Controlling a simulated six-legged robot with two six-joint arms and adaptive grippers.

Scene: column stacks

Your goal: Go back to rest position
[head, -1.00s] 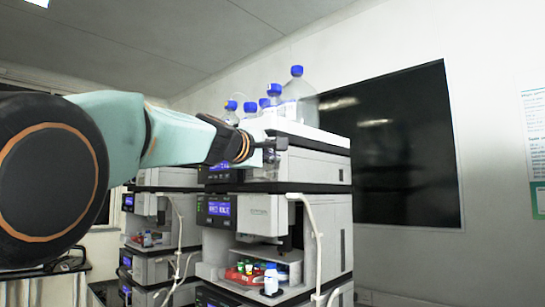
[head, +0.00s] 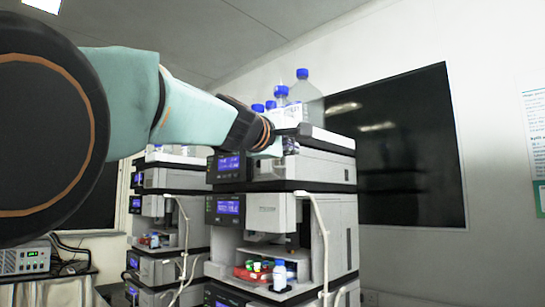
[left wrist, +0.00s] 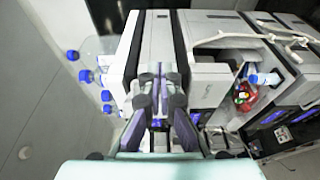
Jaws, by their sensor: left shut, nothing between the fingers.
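My left gripper (head: 290,143) is shut and empty. My left arm reaches across the head view from the left, and the gripper lies in front of the upper part of the near column stack (head: 325,220). I cannot tell the exact gap between them. In the left wrist view the closed fingers (left wrist: 157,75) point at the stack's pale modules, with nothing between them. Blue-capped bottles (head: 308,95) stand on top of the stack, partly hidden by my arm. My right gripper is in neither view.
An open bay low in the near stack holds a red tray (head: 250,274) and small vials (head: 280,275). A white tube (head: 322,230) hangs down the stack's front. A second stack (head: 160,205) stands behind left. A dark panel (head: 410,150) is on the right wall.

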